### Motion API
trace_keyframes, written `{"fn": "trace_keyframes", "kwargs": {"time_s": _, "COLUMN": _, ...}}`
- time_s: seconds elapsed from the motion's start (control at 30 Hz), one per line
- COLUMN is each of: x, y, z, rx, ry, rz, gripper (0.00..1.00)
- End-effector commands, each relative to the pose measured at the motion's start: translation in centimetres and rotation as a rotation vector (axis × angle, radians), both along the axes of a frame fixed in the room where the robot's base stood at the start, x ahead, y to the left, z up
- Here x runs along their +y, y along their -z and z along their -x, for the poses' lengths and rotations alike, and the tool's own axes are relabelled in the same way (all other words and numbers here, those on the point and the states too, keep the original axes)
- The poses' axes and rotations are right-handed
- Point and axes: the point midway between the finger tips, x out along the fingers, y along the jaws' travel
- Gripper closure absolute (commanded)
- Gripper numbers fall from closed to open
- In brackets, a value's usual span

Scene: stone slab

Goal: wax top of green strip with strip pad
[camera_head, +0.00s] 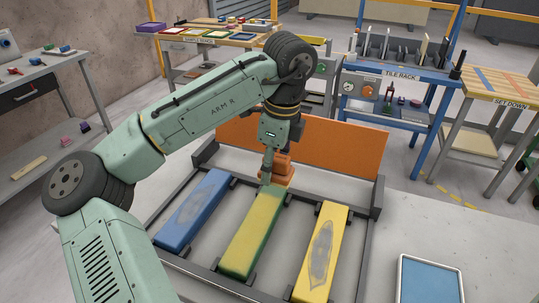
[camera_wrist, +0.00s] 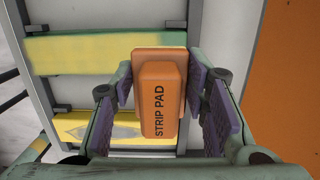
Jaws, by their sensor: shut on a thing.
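My gripper (camera_wrist: 160,92) is shut on the orange strip pad (camera_wrist: 160,100), which is labelled STRIP PAD and sits between the purple finger pads. In the head view the strip pad (camera_head: 282,173) is at the far end of the green strip, partly hidden by my gripper. I cannot tell whether it touches the strip.
A blue strip (camera_head: 194,208) lies to the left and a yellow strip (camera_head: 321,252) to the right, each with a grey patch on top. An orange panel (camera_head: 345,148) stands behind the rack (camera_head: 367,235). A blue tray (camera_head: 430,283) is at the front right.

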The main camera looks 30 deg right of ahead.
Motion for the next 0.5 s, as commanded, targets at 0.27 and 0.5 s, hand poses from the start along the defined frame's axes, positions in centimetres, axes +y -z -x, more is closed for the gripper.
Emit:
{"fn": "trace_keyframes", "kwargs": {"time_s": 0.27, "x": -0.5, "y": -2.2, "z": 0.2, "rx": -0.001, "ry": 0.0, "rz": 0.001, "gripper": 0.85}}
{"fn": "trace_keyframes", "kwargs": {"time_s": 0.5, "x": -0.6, "y": -2.3, "z": 0.2, "rx": 0.001, "ry": 0.0, "rz": 0.001, "gripper": 0.85}}
